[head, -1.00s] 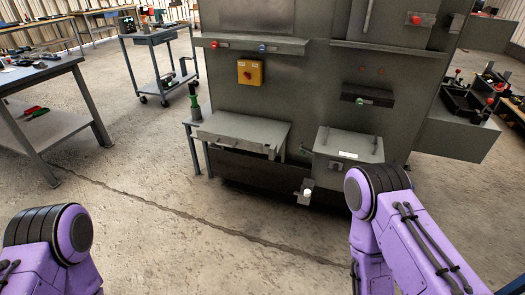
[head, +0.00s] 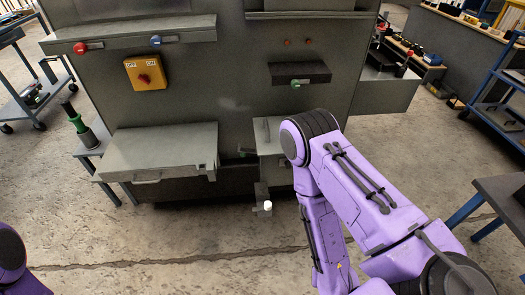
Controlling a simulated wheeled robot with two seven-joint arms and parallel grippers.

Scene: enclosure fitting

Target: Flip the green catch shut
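A small green catch (head: 295,84) sits at the lower front of a dark box (head: 312,72) on the grey cabinet. It is too small to tell whether it is open or shut. The elbow and forearm of my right arm stand below and to the right of it, apart from it. My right gripper is not visible. Only a piece of my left arm shows at the lower left edge, and its gripper is out of view.
The cabinet (head: 235,100) also bears a red knob (head: 80,48), a blue knob (head: 155,41) and a yellow switch box (head: 145,73). A grey lidded box (head: 160,150) juts out at left. A white knob (head: 267,205) sits low in front. The floor (head: 150,255) ahead is clear.

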